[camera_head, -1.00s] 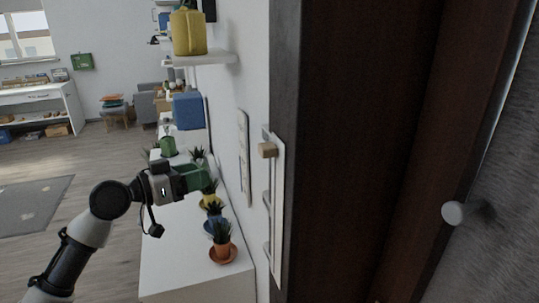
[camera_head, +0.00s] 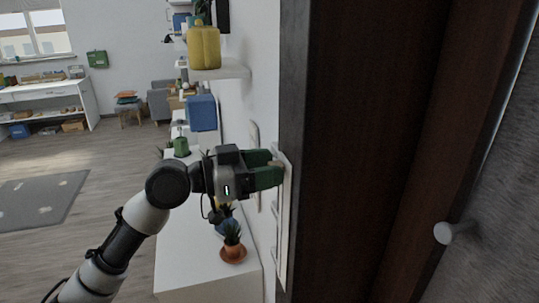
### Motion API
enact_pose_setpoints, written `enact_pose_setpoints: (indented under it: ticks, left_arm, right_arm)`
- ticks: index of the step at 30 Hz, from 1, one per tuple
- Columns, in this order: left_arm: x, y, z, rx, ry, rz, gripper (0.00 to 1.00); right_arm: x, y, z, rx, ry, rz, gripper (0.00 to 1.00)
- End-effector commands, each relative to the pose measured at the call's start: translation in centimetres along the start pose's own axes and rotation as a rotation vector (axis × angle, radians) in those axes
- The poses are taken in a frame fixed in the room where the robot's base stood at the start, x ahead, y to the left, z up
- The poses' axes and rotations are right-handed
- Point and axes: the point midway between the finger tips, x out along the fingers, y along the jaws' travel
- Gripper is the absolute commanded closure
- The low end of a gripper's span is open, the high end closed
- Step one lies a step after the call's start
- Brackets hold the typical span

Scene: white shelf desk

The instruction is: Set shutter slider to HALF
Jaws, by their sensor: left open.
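The shutter slider panel (camera_head: 284,235) is a tall, narrow white strip mounted upright on the wall beside the dark door frame. Its tan knob (camera_head: 277,163) sits near the top of the strip and is mostly hidden by my gripper. My left gripper (camera_head: 278,168), with green fingers, is open at the knob, one finger above the other. I cannot tell whether the fingers touch the knob. No HALF mark is readable. My right gripper is not in view.
A second pale wall panel (camera_head: 254,135) is just left of the slider. A white cabinet (camera_head: 205,265) below bears potted plants, including one in an orange pot (camera_head: 233,253). A wall shelf (camera_head: 222,70) holds a yellow container (camera_head: 203,47). A dark brown door (camera_head: 365,150) stands at right.

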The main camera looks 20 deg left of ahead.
Motion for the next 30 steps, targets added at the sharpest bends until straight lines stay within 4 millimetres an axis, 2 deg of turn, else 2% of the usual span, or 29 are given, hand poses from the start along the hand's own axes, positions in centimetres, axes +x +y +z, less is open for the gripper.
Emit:
enact_pose_setpoints:
  ticks: [3,11,14,22,30]
  left_arm:
    - [0.68,0.02,-0.04,0.001,-0.001,0.000,0.45]
    - [0.80,0.01,0.11,0.000,-0.001,-0.001,0.45]
    - [0.79,0.01,0.10,0.000,-0.001,0.000,0.57]
    - [0.77,0.00,0.09,0.000,-0.001,-0.001,0.98]
    - [0.76,-0.01,0.70,0.000,-0.002,-0.001,1.00]
  right_arm:
    - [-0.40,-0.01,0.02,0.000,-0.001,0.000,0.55]
    - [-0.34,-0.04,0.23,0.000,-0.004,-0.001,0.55]
    - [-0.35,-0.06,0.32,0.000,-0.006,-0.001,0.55]
    - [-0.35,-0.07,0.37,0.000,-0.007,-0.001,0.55]
    - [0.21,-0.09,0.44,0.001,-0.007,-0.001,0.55]
